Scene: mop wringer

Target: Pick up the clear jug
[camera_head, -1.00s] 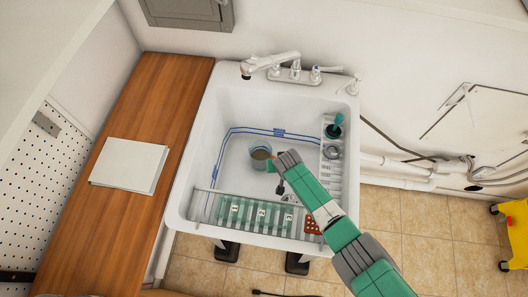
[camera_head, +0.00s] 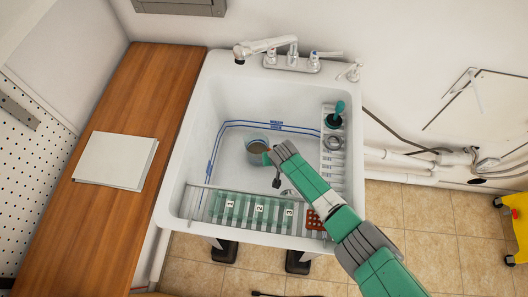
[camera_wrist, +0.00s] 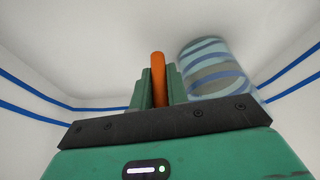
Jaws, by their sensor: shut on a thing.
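The clear jug (camera_head: 255,152) is inside the white sink basin, near its middle, with brownish content or floor showing through its mouth. In the wrist view the jug (camera_wrist: 210,68) stands to the right of my fingers, see-through, with blue lines showing through its wall. Its orange handle (camera_wrist: 158,78) is between my two green fingers. My gripper (camera_head: 271,157) reaches in from the lower right and is shut on this handle. I cannot tell whether the jug's base touches the basin floor.
The sink (camera_head: 180,165) has a faucet (camera_head: 291,55) at the back. A numbered green rack (camera_head: 245,208) spans its front. A dark-green-handled tool (camera_head: 337,113) and a grey ring (camera_head: 334,143) sit on the right ledge. Papers (camera_head: 115,160) lie on the wooden counter (camera_head: 140,90).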

